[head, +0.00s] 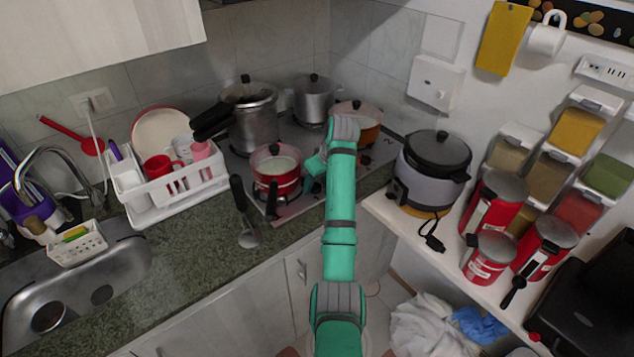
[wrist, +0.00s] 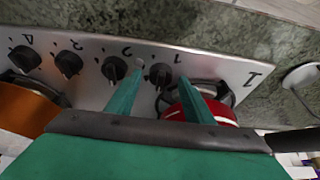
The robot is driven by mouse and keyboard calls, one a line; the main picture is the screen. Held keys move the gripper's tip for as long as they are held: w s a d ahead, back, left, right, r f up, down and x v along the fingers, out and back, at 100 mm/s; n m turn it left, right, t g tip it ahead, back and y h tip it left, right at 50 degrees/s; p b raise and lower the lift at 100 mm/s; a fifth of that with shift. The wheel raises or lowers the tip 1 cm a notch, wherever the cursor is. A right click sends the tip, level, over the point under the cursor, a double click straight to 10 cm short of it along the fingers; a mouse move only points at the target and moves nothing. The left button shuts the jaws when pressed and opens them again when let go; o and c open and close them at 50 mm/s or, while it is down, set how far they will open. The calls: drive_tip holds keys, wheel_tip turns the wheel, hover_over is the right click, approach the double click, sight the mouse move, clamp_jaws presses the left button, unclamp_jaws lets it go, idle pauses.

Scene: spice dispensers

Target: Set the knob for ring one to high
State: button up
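The ring one knob (wrist: 160,75) is a small black knob on the silver stove panel, beside a printed 1, in the wrist view. My gripper (wrist: 161,73) is open, with one teal finger on each side of this knob. I cannot tell whether the fingers touch it. In the head view my gripper (head: 311,173) is at the front edge of the stove, right of the red pot (head: 276,184). The arm hides the ring one knob there. The knob's exact setting is too small to read.
Several other black knobs, including the ring two knob (wrist: 114,68), sit left in the wrist view. A steel pressure cooker (head: 254,125) and an orange pot (head: 365,130) stand on the stove. A rice cooker (head: 430,170) is on the right shelf; a dish rack (head: 175,188) is left.

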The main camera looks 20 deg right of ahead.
drive_tip(key=c, duration=0.9)
drive_tip(key=m+h, duration=0.1)
drive_tip(key=m, duration=0.3)
drive_tip(key=shift+a+h, duration=0.15)
drive_tip(key=shift+h, duration=0.25)
drive_tip(key=shift+m+h, duration=0.4)
drive_tip(key=shift+m, duration=1)
drive_tip(key=o, duration=1)
